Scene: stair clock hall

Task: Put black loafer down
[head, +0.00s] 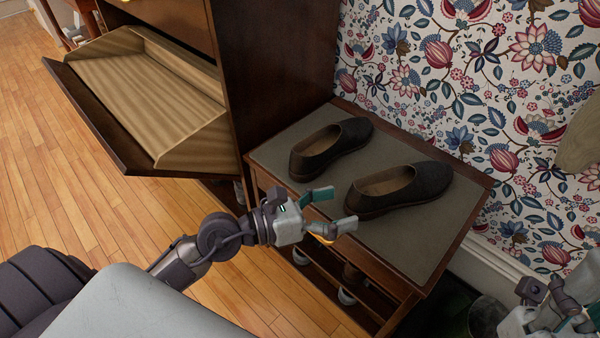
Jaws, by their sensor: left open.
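Two black loafers rest side by side on the grey top of a low wooden bench (420,258). One loafer (345,142) is at the back left, and the other loafer (425,184) is nearer the right. Both stand upright on their soles.
A dark wooden cabinet (270,60) stands left of the bench with a tilted-out compartment (150,95) open over the floor. Shelves under the bench hold other shoes (347,296). A flowered wall (450,60) is behind. The wooden floor (50,190) at left is clear.

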